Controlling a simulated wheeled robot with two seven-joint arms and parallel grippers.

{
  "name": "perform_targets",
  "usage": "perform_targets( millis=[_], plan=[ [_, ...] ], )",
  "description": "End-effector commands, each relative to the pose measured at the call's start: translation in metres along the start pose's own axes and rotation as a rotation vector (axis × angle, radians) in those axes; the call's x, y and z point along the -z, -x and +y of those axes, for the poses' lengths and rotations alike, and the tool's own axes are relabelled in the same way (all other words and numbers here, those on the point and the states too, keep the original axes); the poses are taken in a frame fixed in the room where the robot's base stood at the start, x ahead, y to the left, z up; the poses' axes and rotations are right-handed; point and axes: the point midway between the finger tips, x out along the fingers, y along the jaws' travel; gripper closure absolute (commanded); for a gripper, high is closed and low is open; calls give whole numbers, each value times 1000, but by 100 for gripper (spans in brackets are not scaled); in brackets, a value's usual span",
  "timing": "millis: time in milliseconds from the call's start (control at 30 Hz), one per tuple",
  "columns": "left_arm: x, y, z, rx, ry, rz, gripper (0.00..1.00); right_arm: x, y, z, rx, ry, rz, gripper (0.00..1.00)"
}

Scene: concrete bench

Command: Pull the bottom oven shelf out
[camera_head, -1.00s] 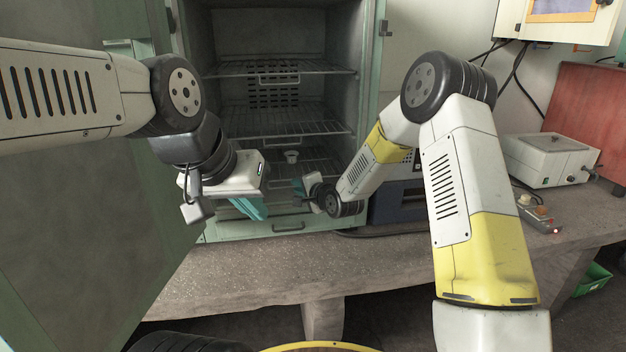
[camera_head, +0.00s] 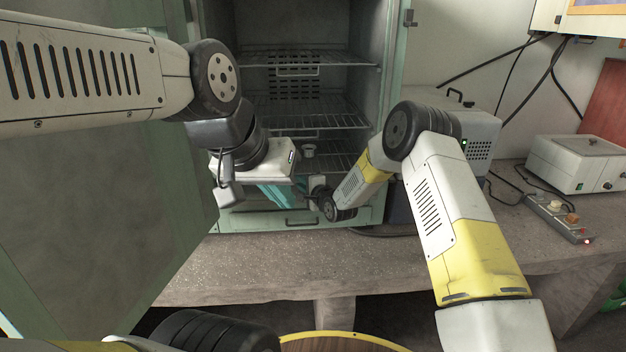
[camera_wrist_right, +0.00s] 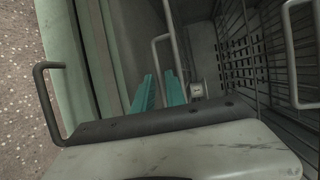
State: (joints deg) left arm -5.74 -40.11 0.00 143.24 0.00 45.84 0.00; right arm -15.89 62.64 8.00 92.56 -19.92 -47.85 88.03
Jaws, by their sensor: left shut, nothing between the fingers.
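The green oven stands open, with several wire shelves inside. The bottom shelf (camera_head: 338,160) is partly hidden by my arms; a small white cup (camera_head: 309,150) appears to stand on it, and it also shows in the right wrist view (camera_wrist_right: 197,90). In that view the bottom shelf's loop handle (camera_wrist_right: 158,42) runs down between the teal fingers of my right gripper (camera_wrist_right: 160,76), which are apart.
The middle shelf (camera_head: 340,112) and upper shelf (camera_head: 345,60) are above. The open oven door (camera_head: 120,200) fills the left. A lower front handle (camera_head: 300,221) is below the opening. A white box (camera_head: 580,165) and power strip (camera_head: 556,218) stand right on the bench.

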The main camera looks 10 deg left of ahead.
Motion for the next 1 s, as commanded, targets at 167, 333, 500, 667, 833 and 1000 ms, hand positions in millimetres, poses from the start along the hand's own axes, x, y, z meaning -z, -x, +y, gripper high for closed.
perform_targets(
  millis=[167,333,500,667,833,1000],
  plan=[
    [0,0,0,0,0,0,100,0,0,0,0,0,0,84],
    [0,0,0,0,0,0,100,0,0,0,0,0,0,100],
    [0,0,0,0,0,0,100,0,0,0,0,0,0,100],
    [0,0,0,0,0,0,100,0,0,0,0,0,0,100],
    [0,0,0,0,0,0,100,0,0,0,0,0,0,100],
    [0,0,0,0,0,0,100,0,0,0,-1,0,0,100]
  ],
)
